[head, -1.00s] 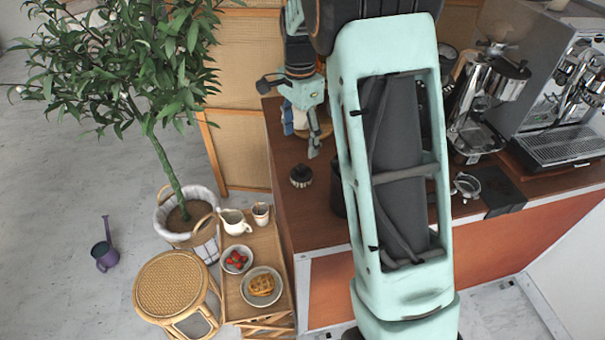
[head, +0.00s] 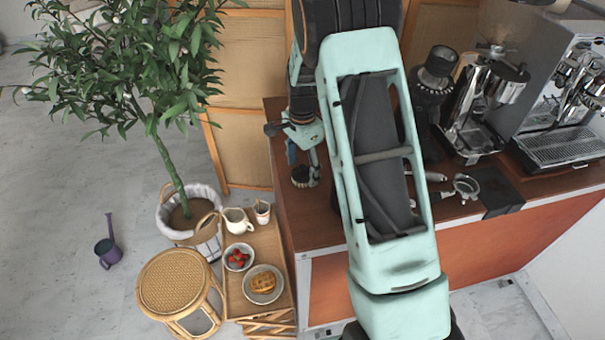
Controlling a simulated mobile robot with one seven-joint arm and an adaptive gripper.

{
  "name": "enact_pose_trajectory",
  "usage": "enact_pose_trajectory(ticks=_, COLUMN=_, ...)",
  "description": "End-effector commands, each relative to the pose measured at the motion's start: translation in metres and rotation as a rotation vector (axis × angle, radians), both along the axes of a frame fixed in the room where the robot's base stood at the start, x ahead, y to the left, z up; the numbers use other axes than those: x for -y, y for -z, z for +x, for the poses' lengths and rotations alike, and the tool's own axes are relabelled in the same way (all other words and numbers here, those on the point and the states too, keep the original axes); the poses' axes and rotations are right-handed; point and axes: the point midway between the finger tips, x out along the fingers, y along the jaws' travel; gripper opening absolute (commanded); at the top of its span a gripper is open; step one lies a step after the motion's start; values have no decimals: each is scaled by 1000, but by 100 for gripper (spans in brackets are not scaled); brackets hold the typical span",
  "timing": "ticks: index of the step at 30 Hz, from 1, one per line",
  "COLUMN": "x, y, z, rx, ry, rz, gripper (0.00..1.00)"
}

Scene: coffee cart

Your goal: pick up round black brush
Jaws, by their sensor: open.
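The round black brush (head: 301,178) stands on the brown counter (head: 296,219) near its left edge. It has a dark top and pale bristles below. My gripper (head: 312,166) is open, pointing down right at the brush. One finger shows along the brush's right side and overlaps it in the picture. I cannot tell whether it touches, and the other finger is not clearly visible. Part of the brush's top is hidden by the gripper.
A grinder (head: 432,95), an espresso machine (head: 555,110) and a portafilter (head: 466,186) are on the counter at right. My arm hides the counter's middle. Left of the counter, a low wooden stand (head: 284,300) holds a waffle plate, a strawberry bowl and a jug.

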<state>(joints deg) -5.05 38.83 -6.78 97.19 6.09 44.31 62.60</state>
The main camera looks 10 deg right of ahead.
Motion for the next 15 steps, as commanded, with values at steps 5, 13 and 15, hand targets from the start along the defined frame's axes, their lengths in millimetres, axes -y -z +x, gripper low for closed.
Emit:
enact_pose_trajectory(ticks=5, x=0, y=0, z=0, rx=0, ry=0, rz=0, gripper=65)
enact_pose_trajectory(ticks=13, x=0, y=0, z=0, rx=0, ry=0, rz=0, gripper=35)
enact_pose_trajectory(ticks=15, x=0, y=0, z=0, rx=0, ry=0, rz=0, gripper=27)
